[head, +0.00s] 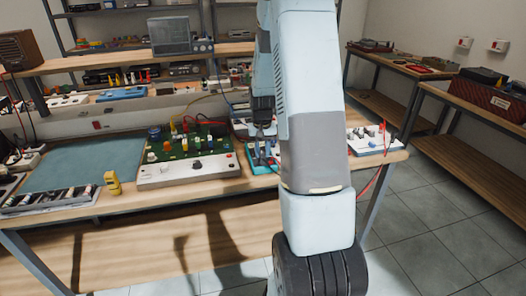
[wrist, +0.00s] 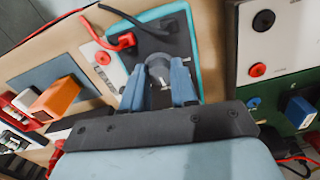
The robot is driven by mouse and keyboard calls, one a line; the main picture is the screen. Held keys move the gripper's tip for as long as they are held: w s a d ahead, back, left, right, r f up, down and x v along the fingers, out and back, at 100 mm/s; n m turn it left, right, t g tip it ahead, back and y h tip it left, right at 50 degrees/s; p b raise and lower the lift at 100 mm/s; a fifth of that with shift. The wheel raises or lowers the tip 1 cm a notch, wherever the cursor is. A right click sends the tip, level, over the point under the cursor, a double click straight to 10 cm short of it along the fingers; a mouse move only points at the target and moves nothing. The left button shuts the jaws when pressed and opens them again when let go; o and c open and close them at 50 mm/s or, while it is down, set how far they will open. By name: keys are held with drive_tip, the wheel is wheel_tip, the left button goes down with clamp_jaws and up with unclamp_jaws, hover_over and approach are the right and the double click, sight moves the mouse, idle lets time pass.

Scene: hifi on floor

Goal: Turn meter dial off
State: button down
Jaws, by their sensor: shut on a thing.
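The meter (wrist: 185,27) has a dark face and a teal edge, and it lies on the bench. In the head view its teal edge (head: 262,169) shows beside my arm, and the rest is partly hidden. Its round grey dial (wrist: 158,67) sits between the two blue fingers of my gripper (wrist: 157,88) in the wrist view. My gripper is shut on the dial. It also shows in the head view (head: 264,150), pointing down at the meter. The dial's pointer and markings are too small or hidden to read.
A red plug (wrist: 122,41) and a black lead (wrist: 125,17) run to the meter's face. A white and green circuit panel (head: 187,168) stands close beside it. An orange block (wrist: 55,98) lies on the other side. A teal mat (head: 85,163) covers the bench's left.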

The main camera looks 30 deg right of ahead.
drive_tip(key=n, duration=0.4)
drive_tip(key=shift+n, duration=0.4)
drive_tip(key=n, duration=0.9)
drive_tip(key=shift+n, duration=1.8)
drive_tip(key=c, duration=0.9)
unclamp_jaws()
drive_tip(key=shift+o, duration=0.2)
